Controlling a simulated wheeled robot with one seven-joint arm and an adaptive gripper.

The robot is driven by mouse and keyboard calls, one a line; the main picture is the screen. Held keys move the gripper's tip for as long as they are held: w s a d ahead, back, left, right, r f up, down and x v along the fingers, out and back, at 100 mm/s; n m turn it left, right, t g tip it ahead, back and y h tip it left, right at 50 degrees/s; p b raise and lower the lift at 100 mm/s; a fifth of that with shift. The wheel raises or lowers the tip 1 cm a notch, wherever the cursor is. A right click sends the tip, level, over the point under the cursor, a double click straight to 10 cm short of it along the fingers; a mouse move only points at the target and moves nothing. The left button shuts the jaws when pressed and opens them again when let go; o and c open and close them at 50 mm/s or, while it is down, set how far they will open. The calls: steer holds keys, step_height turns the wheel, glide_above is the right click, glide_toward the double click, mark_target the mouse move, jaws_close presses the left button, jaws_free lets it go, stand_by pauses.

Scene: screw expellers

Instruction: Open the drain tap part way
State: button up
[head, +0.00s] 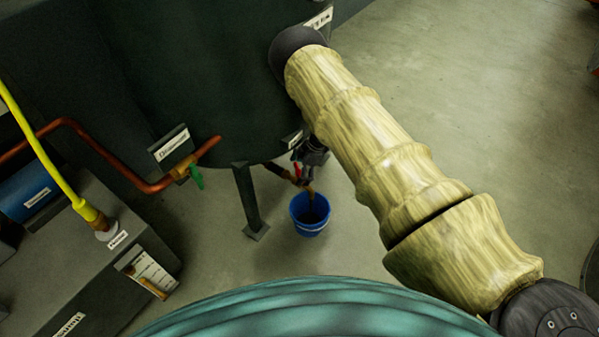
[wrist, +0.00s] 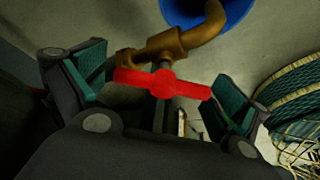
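The drain tap is a brass tap (wrist: 170,42) with a red handle (wrist: 163,84), seen close up in the wrist view. In the head view the red handle (head: 298,171) shows small, low on the dark tank. The brass spout points down toward a blue bucket (head: 310,214), whose edge also shows in the wrist view (wrist: 205,10). My gripper (wrist: 160,80) is open, with one teal-padded finger near each end of the handle. The handle lies across the gap; I cannot tell whether either pad touches it. In the head view my gripper (head: 311,152) is small and partly hidden beside the tank.
The dark tank (head: 200,70) stands on legs (head: 249,200). A copper pipe (head: 130,175) with a green-handled valve (head: 195,175) runs to its left. A grey box (head: 100,265) with a yellow hose (head: 45,155) stands at lower left. Floor (head: 470,90) is clear at right.

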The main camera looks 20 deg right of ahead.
steer(key=shift+a, duration=0.2)
steer(key=shift+s, duration=0.1)
steer(key=shift+d+r, duration=0.15)
steer(key=shift+r, duration=0.15)
steer(key=shift+v, duration=1.2)
steer(key=s+d, duration=0.1)
steer(key=d, duration=1.1)
steer(key=shift+s, duration=0.1)
